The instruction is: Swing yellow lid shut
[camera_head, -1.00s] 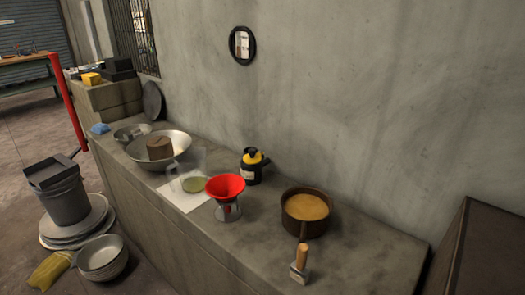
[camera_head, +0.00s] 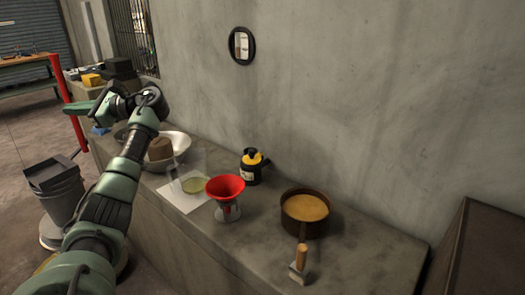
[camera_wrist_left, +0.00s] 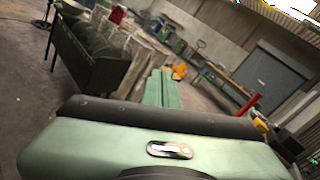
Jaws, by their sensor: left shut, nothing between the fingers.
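A small black container (camera_head: 251,174) with a pale label stands on the concrete counter against the wall. Its yellow lid (camera_head: 253,159) is at the top, with a black part above it. The lid is too small to tell how far it stands open. My left arm comes in from the left. Its green gripper (camera_head: 70,107) points left, far from the container, above the counter's far left end. In the left wrist view the two green fingers (camera_wrist_left: 160,88) lie together, shut and empty, pointing out into the room. My right gripper is not in view.
A red funnel (camera_head: 226,187) on a metal stand is just left of the container. A brown pot (camera_head: 304,213) and a wooden-handled brush (camera_head: 301,262) are to the right. A metal bowl (camera_head: 181,143) is partly behind my arm.

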